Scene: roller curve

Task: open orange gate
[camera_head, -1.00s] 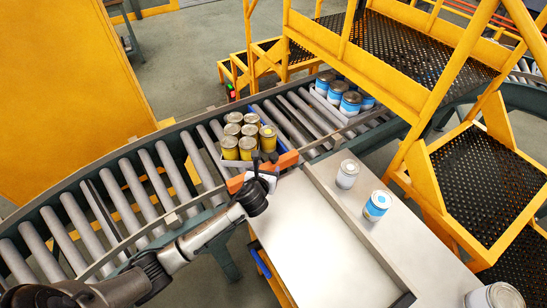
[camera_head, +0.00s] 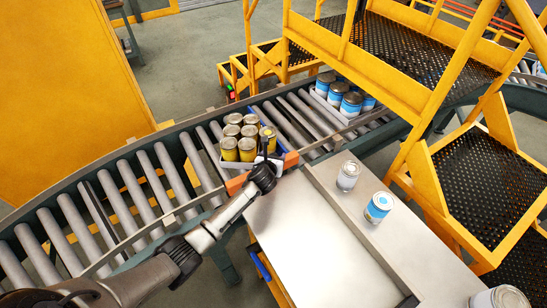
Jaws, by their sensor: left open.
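The orange gate (camera_head: 291,160) is a short bar at the near side of the roller conveyor, beside a tray of yellow cans (camera_head: 238,148). Its middle is hidden behind my left gripper (camera_head: 267,148), and orange shows on both sides of it. My left gripper reaches in from the lower left and is open, with its fingers over the gate by the nearest yellow can. I cannot tell whether the fingers touch the gate. My right gripper is not in view.
A tray of blue-labelled cans (camera_head: 344,97) sits farther along the conveyor (camera_head: 150,185). Yellow stairs (camera_head: 430,175) stand at right.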

